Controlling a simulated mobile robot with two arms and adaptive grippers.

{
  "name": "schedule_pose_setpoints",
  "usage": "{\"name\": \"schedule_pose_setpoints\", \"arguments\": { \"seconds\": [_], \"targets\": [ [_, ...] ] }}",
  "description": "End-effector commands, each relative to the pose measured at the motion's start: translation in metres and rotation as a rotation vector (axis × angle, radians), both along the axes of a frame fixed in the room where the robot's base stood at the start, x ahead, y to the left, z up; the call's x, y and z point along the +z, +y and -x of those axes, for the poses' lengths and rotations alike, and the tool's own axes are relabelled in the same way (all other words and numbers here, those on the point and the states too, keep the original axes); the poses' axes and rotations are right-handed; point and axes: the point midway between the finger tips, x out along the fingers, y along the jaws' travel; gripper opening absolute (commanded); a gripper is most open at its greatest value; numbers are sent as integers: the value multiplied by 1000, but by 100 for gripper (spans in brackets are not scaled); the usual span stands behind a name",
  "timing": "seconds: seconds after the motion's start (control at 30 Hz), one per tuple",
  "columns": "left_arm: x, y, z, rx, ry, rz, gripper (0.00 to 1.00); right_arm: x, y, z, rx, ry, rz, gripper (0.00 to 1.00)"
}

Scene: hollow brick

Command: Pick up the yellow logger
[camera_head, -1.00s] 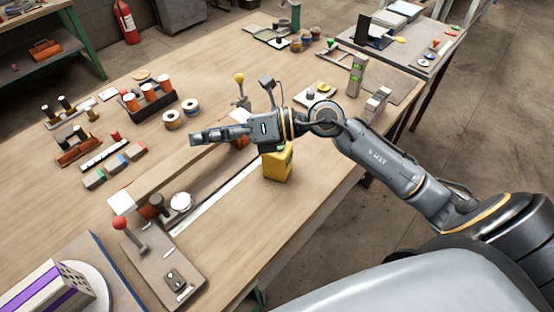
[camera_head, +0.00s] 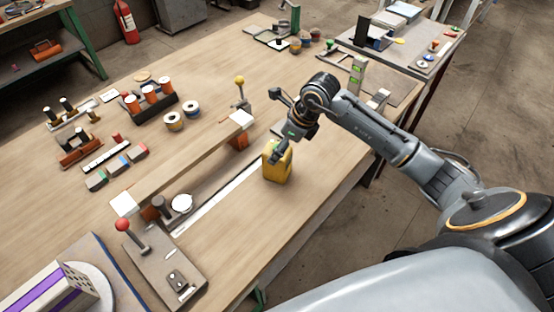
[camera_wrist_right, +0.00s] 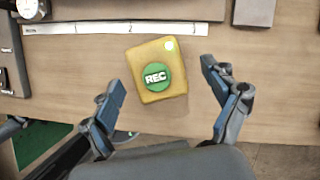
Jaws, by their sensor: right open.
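The yellow logger (camera_head: 278,166) is a small yellow box standing on the wooden table near its front edge, beside the long white strip. In the right wrist view the yellow logger (camera_wrist_right: 150,87) shows a green round REC button and a small light spot at its upper right corner. My right gripper (camera_head: 281,150) is above the logger in the head view and partly covers its top. In the right wrist view my right gripper (camera_wrist_right: 158,95) is open, with its fingers spread on either side of the logger and apart from it. My left gripper is not in view.
A long wooden bar (camera_head: 185,160) lies behind the white strip (camera_head: 220,202). A grey plate with a red-knobbed lever (camera_head: 123,225) is at the front left. Spools (camera_head: 174,121) and racks stand farther back. Bare table lies right of the logger.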

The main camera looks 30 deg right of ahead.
Motion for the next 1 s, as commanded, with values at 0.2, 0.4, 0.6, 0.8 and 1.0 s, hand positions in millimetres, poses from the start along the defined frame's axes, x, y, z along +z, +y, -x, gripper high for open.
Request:
{"name": "schedule_pose_setpoints", "arguments": {
  "seconds": [0.2,0.4,0.6,0.8,1.0],
  "targets": [
    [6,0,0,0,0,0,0,-14,5,-4,0,2,-3,87],
    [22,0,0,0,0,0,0,-39,15,-11,-1,4,-4,87],
    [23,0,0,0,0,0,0,-57,18,-18,1,0,-2,87],
    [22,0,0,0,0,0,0,-59,18,-18,1,-1,0,87],
    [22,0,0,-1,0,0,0,-58,18,-18,1,-1,0,50]
  ]
}}
